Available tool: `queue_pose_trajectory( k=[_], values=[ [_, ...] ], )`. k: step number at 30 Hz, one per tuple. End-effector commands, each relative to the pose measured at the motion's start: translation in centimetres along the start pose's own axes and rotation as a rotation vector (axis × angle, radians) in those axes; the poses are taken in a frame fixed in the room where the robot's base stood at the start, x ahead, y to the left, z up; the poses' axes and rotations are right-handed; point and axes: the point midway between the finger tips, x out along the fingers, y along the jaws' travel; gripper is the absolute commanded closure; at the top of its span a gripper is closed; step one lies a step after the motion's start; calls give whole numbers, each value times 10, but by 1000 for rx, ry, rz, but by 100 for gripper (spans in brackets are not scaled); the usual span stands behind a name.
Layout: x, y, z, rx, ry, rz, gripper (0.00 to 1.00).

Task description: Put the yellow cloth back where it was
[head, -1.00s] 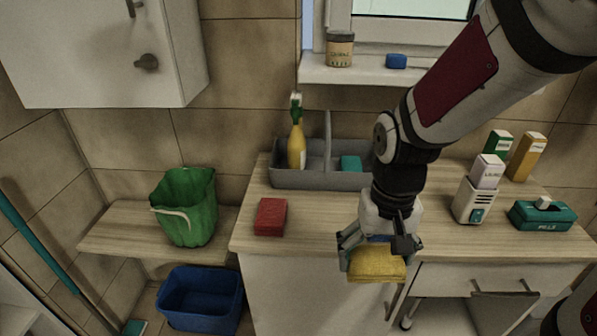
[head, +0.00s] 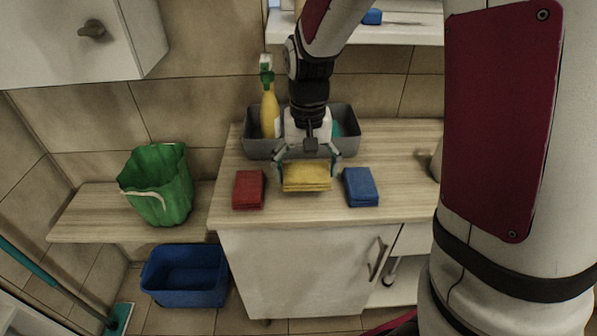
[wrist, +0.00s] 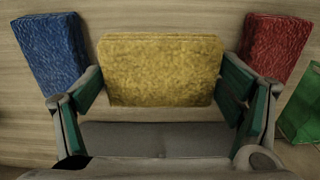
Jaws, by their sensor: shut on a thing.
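The yellow cloth (head: 307,177) is a folded, thick pad held between the fingers of my gripper (head: 306,170). It is over the wooden counter, between a red cloth (head: 248,189) on the left and a blue cloth (head: 360,187) on the right. In the wrist view the yellow cloth (wrist: 160,70) spans the gap between my two green-padded fingers, with the blue cloth (wrist: 52,52) on the left and the red cloth (wrist: 275,45) on the right. I cannot tell whether the yellow cloth touches the counter.
A grey caddy (head: 258,146) with a yellow spray bottle (head: 270,108) stands just behind my gripper. Bare counter (head: 405,160) lies right of the blue cloth.

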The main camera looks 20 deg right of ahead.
Motion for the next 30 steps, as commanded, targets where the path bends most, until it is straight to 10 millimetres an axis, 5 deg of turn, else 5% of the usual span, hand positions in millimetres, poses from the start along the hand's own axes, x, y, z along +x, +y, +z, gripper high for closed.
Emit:
queue_pose_trajectory(
  k=[12,23,24,25,30],
  values=[
    [35,-3,-4,-1,-2,0,44],
    [39,-2,-4,0,-1,0,44],
    [39,-2,-4,0,-1,0,12],
    [39,-2,-4,-1,0,0,5],
    [38,-2,-4,-1,0,0,0]
  ],
)
